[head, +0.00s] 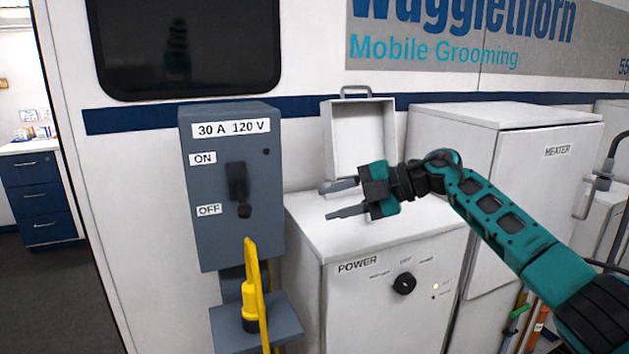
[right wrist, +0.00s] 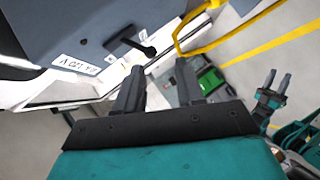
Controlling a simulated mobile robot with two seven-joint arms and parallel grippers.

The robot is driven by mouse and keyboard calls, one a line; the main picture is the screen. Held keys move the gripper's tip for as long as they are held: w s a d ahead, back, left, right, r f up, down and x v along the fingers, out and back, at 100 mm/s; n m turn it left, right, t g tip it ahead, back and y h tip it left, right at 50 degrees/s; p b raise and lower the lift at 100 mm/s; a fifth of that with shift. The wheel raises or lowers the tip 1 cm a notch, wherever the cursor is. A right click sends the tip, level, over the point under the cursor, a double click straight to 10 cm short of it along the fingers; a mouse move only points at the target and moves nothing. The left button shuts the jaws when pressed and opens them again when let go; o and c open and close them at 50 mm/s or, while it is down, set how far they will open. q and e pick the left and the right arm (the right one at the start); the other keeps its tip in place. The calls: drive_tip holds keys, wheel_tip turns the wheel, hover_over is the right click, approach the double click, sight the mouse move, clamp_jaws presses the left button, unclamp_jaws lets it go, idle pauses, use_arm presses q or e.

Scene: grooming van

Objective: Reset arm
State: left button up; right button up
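My right gripper (head: 332,200) is open and empty, its two fingers apart and pointing left. It is in front of the open-lidded box (head: 363,138), above the white power cabinet (head: 390,228), and right of the grey switch box (head: 220,235). In the right wrist view its fingers (right wrist: 160,78) are spread with nothing between them. My left gripper shows small at the right of the right wrist view (right wrist: 278,76), its fingers apart and empty. It is outside the head view.
The grey box has a black lever (head: 238,182) with its knob beside OFF. A heater cabinet (head: 540,150) stands right, behind my right arm. Open floor lies at left.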

drive_tip(key=s+a+f+m+t+y, duration=0.2)
drive_tip(key=s+a+f+m+y, duration=0.15)
drive_tip(key=f, duration=0.35)
drive_tip(key=s+d+f+m+t+h, duration=0.5)
drive_tip(key=s+f+m+t, duration=0.15)
drive_tip(key=f+m, duration=0.35)
drive_tip(key=s+d+f+m+t+h, duration=0.5)
drive_tip(key=s+d+f+m, duration=0.15)
drive_tip(key=f+m, duration=0.3)
drive_tip(key=s+d+f+m+g+h, duration=0.2)
drive_tip(key=s+f, duration=0.3)
drive_tip(key=s, duration=0.3)
drive_tip(key=s+d+f+m+g+h, duration=0.2)
drive_tip(key=s+f, duration=0.3)
drive_tip(key=s, duration=0.4)
drive_tip(key=shift+d+f+g+h, duration=0.35)
drive_tip(key=shift+d+f+g, duration=0.05)
drive_tip(key=shift+d+g, duration=0.4)
